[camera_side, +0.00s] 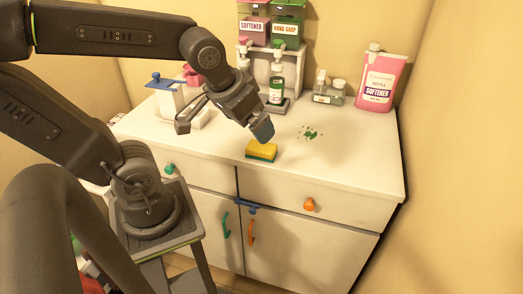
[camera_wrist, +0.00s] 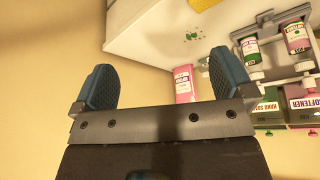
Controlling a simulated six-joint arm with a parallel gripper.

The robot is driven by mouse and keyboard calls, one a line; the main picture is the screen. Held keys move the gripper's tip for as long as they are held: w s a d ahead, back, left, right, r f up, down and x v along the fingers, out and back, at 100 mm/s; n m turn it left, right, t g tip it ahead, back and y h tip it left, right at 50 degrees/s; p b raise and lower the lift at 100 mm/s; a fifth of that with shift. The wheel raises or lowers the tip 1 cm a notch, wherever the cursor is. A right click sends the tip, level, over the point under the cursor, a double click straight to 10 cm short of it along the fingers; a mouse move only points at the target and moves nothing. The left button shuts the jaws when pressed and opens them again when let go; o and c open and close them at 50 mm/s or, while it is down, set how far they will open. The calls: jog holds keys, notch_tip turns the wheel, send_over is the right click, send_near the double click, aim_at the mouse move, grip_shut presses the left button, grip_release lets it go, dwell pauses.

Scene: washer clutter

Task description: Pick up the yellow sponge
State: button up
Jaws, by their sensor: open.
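The yellow sponge (camera_side: 262,148) lies flat near the front edge of the white counter, with a green underside showing below the yellow. In the wrist view a small part of the yellow sponge (camera_wrist: 203,4) shows at the top edge, beyond the fingers. My gripper (camera_side: 222,128) hangs above the counter, up and to the left of the sponge in the side view. Its blue-padded fingers are spread wide in the wrist view (camera_wrist: 160,88), with nothing between them. In the side view one fingertip appears close above the sponge; the exact gap is hard to judge.
Green specks (camera_side: 309,133) lie on the counter (camera_side: 350,165) right of the sponge. A pink softener bottle (camera_side: 380,80), a clear container (camera_side: 328,90) and a green-labelled pump bottle (camera_side: 277,82) stand along the back. A white holder (camera_side: 172,98) stands at left. The counter's front right is clear.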

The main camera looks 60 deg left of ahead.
jog(key=w+a+f+n+g+y, duration=0.2)
jog(key=w+a+f+n, duration=0.4)
jog(key=a, duration=0.3)
send_near(261, 147)
jog(key=x, duration=0.4)
jog(key=shift+s+a+f, duration=0.1)
jog(key=shift+a+f, duration=0.05)
jog(key=shift+f, duration=0.25)
jog(key=shift+w+x, duration=0.15)
jog(key=shift+x, duration=1.25)
jog(key=shift+w+x, duration=0.2)
jog(key=shift+x, duration=1.2)
jog(key=shift+a+r, duration=0.1)
jog(key=shift+a, duration=0.05)
jog(key=c, duration=0.7)
jog(key=shift+r, duration=0.1)
